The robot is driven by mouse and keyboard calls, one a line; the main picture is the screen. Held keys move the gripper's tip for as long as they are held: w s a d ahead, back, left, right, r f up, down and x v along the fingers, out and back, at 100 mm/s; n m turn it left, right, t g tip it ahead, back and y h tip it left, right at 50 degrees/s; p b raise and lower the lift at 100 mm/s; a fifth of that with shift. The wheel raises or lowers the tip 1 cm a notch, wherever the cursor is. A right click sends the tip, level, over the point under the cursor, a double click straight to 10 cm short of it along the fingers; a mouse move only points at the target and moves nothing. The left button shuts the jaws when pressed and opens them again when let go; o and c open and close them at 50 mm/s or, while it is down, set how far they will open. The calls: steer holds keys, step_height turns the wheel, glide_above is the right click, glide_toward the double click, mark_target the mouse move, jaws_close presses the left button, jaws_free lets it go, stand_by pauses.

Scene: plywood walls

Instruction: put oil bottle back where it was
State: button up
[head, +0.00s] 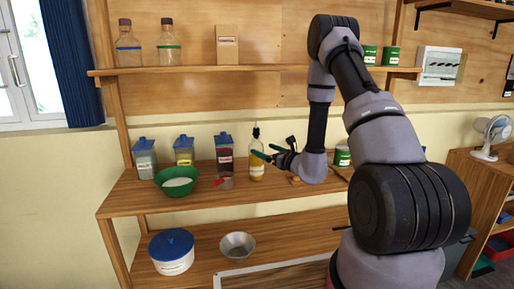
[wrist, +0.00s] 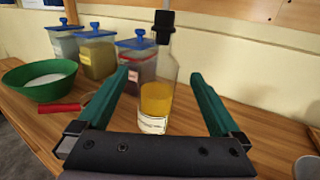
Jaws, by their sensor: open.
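The oil bottle (head: 257,160) stands upright on the middle wooden shelf. It is clear glass with yellow oil, a pale label and a black pourer top. In the wrist view the bottle (wrist: 156,95) stands between the two green fingers of my gripper (wrist: 160,92), with a gap on each side. My gripper (head: 266,153) is open and level, close to the bottle's right side in the head view. The bottle's lowest part is hidden by the gripper body in the wrist view.
A white-and-green tin (head: 342,157) is to the right.

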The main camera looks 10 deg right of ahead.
steer(key=shift+v, duration=1.15)
steer(key=shift+s+r, duration=0.2)
steer(key=shift+s, duration=0.05)
steer(key=s+a+r+n+g+y, duration=0.3)
steer(key=a+r+n+y, duration=0.25)
steer(key=r, duration=0.35)
steer(key=s+a+r+n+g+y, duration=0.1)
steer(key=s+a+r+n+g, duration=0.35)
steer(key=s+n, duration=0.2)
steer(key=s+a+r+n+g, duration=0.3)
steer(key=s+r+n+g, duration=0.25)
steer(key=s, duration=0.25)
steer(key=s+d+r+n+g+h, duration=0.1)
steer(key=s+d+n+h, duration=0.15)
steer(key=s, duration=0.25)
steer(key=s+d+r+n+h, duration=0.1)
steer(key=s+d+n+h, duration=0.15)
steer(key=s+h, duration=0.2)
steer(key=s+d+r+n+t+h, duration=0.4)
steer(key=d+r+t+h, duration=0.1)
steer(key=d, duration=0.4)
steer(key=shift+d+r+h, duration=0.35)
steer(key=shift+r, duration=0.2)
